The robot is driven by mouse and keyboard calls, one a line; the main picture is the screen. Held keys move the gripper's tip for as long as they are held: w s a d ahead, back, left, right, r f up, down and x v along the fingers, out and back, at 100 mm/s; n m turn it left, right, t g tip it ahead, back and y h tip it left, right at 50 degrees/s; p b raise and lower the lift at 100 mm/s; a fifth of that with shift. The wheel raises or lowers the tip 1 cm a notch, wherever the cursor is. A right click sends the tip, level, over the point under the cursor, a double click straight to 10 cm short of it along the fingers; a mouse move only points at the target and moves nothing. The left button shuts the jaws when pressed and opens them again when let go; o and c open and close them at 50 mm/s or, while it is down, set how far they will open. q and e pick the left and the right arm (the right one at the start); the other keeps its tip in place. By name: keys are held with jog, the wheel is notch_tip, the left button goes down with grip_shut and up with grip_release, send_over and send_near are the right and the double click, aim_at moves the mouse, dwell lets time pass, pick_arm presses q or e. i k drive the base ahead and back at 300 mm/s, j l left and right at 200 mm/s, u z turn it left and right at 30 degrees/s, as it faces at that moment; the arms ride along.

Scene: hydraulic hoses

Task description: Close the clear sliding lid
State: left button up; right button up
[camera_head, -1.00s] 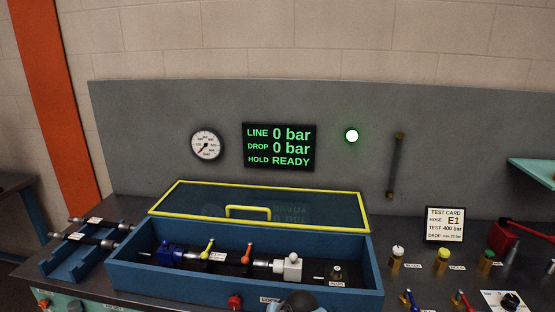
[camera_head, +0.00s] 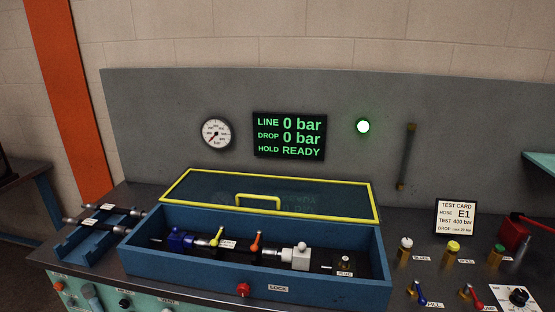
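The clear sliding lid (camera_head: 310,198) has a yellow frame and a yellow handle (camera_head: 258,199). It lies at the back of the blue box (camera_head: 190,256), and the box's front part is uncovered. Inside the box, a dark hose assembly runs between a blue fitting (camera_head: 178,240) and a pale block (camera_head: 301,257), with a yellow lever (camera_head: 217,236) and an orange lever (camera_head: 255,243). A red knob (camera_head: 243,290) sits on the box front beside the LOCK label (camera_head: 278,288). Neither gripper shows in the head view.
A blue rack (camera_head: 83,245) with hoses stands left of the box. Valves with coloured caps (camera_head: 453,250), toggle levers (camera_head: 418,293) and a test card (camera_head: 455,218) stand at the right. The display (camera_head: 289,136) reads 0 bar and READY; a green lamp (camera_head: 363,126) is lit.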

aim_at(163, 199)
jog(key=j+z, duration=0.2)
jog(key=z, duration=0.3)
jog(key=i+j+z, duration=0.1)
jog(key=j+z, duration=0.15)
jog(key=z, duration=0.2)
jog(key=k+j+z, duration=0.1)
jog(key=j+z, duration=0.35)
jog(key=j, duration=0.6)
